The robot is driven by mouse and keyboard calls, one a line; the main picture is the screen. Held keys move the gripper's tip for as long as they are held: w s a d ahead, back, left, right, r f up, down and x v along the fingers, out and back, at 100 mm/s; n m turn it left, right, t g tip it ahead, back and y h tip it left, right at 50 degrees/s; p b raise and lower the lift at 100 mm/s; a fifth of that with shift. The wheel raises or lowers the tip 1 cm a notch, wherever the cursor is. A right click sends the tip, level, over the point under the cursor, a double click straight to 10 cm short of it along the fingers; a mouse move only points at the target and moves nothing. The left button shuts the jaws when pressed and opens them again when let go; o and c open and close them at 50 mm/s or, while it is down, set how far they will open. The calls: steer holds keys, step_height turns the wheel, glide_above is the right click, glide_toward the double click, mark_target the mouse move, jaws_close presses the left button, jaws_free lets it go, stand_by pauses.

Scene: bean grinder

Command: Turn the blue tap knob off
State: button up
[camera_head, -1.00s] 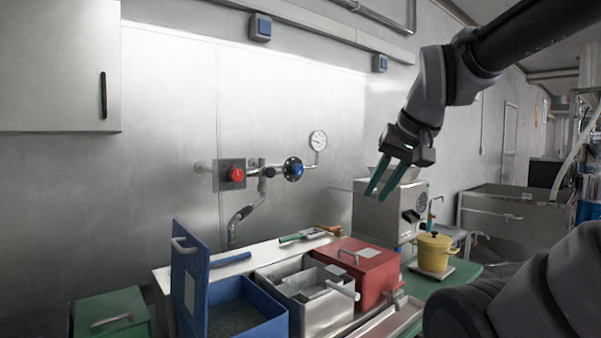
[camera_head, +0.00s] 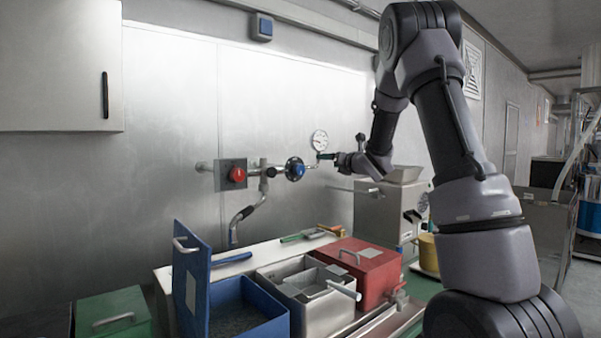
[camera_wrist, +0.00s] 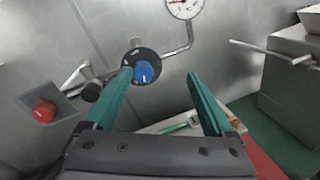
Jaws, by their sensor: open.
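The blue tap knob (camera_head: 298,170) sits on a round dark plate on the wall pipe, left of the pressure gauge. In the wrist view the blue knob (camera_wrist: 143,72) shows ahead of my gripper, near the tip of its left finger. My gripper (camera_head: 324,156) is to the right of the knob in the head view, at about its height and pointing left toward the wall. In the wrist view my gripper (camera_wrist: 158,74) has its two green fingers wide apart with nothing between them. The fingers look clear of the knob, though the exact depth is hard to tell.
A red button (camera_head: 237,174) is on a wall box left of the knob. The white gauge (camera_head: 319,140) is close to my gripper. A metal machine (camera_head: 375,212) stands below my arm. Blue (camera_head: 245,312) and red (camera_head: 362,266) boxes are on the table below.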

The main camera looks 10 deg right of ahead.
mark_target(301, 170)
steer(key=w+a+f+n+y, duration=0.1)
steer(key=w+a+n, duration=0.1)
steer(key=w+a, duration=0.1)
steer(key=w+a+f+n+y, duration=0.1)
steer(key=w+a+f+n, duration=0.1)
steer(key=w+a+n, duration=0.1)
steer(key=w+a+f+n+g+y, duration=0.1)
steer(key=w+a+n, duration=0.1)
steer(key=w, duration=0.3)
steer(key=shift+a+f+y, duration=0.15)
steer(key=shift+a+y, duration=0.15)
steer(key=shift+a, duration=0.15)
steer(key=c, duration=1.4)
